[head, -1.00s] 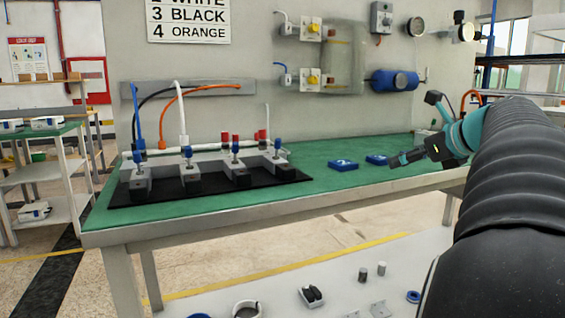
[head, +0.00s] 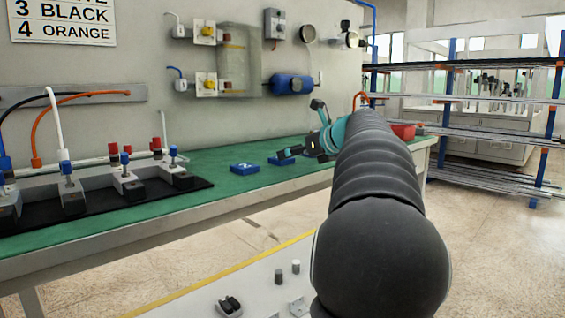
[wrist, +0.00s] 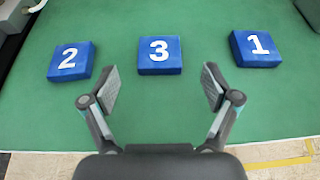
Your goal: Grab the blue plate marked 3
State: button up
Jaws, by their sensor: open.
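The blue plate marked 3 (wrist: 160,55) lies flat on the green bench top, in the upper middle of the wrist view, between two other blue plates. My gripper (wrist: 160,88) is open and empty, with its fingers spread on either side below plate 3 in the picture, apart from it. The third plate is not visible in the head view, where my arm covers part of the bench.
The blue plate marked 2 (wrist: 71,61) lies to the left and the blue plate marked 1 (wrist: 255,48) to the right, with green gaps between. A black base with clamps and hoses (head: 100,205) stands on the bench's left. A red bin (head: 403,131) is at the far right.

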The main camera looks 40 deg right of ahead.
jog(key=x, duration=0.5)
jog(key=shift+s+f+b, duration=0.1)
jog(key=shift+b, duration=0.25)
jog(key=c, duration=1.2)
